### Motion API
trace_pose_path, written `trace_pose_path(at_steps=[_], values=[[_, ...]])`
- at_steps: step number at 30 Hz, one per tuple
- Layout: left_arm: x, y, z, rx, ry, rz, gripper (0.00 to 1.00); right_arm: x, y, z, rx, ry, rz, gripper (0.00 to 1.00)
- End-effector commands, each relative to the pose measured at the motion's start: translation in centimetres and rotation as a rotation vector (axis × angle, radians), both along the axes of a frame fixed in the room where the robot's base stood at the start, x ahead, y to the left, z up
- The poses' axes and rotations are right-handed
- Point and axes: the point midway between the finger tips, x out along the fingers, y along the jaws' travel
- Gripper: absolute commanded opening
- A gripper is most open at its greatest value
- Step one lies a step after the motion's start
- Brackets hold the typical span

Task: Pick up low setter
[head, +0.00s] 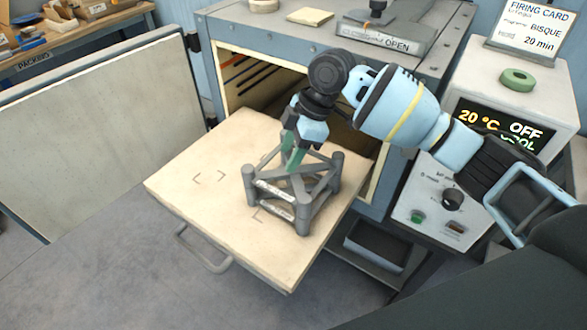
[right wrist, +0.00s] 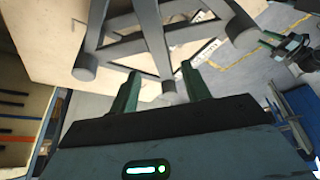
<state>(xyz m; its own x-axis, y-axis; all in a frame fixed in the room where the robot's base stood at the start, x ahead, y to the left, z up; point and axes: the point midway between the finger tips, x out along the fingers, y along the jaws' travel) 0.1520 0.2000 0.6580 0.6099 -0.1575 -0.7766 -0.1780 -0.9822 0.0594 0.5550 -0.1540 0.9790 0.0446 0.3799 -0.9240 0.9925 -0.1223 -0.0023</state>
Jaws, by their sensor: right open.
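The low setter (head: 303,190), a grey frame of posts and crossed bars with pale labels, stands on the pulled-out board. My right gripper (head: 293,158) is over its far part, pointing down, with its green fingers among the upper bars. In the right wrist view the fingers (right wrist: 160,88) are open and apart. Part of the setter frame (right wrist: 160,45) lies beyond and between them; I cannot tell whether they touch it. A dark gripper with green tips, seemingly my left (right wrist: 272,42), shows at the right of that view, away from the setter; its opening is unclear.
The pale board (head: 190,185) has corner marks and a front handle (head: 203,252). The open kiln chamber (head: 255,82) is behind it, its door (head: 100,115) swung left. A control box (head: 500,120) stands at right. A small plate (head: 310,16) lies on the kiln top.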

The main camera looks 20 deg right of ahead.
Motion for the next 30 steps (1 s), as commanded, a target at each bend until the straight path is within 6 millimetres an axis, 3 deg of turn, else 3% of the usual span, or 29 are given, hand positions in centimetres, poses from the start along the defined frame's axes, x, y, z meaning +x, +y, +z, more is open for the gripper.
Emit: trace_pose_path(at_steps=[5, 15, 24, 30], values=[[0.7, 0.0, 0.4, -0.001, -0.015, 0.001, 0.36, 0.0, 0.3, -0.5, -0.001, 0.000, 0.001, 0.47], [0.9, 0.0, 0.7, -0.003, -0.022, 0.001, 0.36, 0.1, 2.0, -4.3, 0.000, 0.000, -0.001, 0.47], [0.9, -0.1, 0.7, -0.003, -0.022, 0.001, 0.36, 0.1, 2.2, -4.7, 0.000, -0.001, -0.001, 0.47], [0.9, 0.0, 0.7, -0.003, -0.022, 0.001, 0.36, 0.1, 2.1, -4.7, 0.000, -0.001, -0.001, 0.21]])
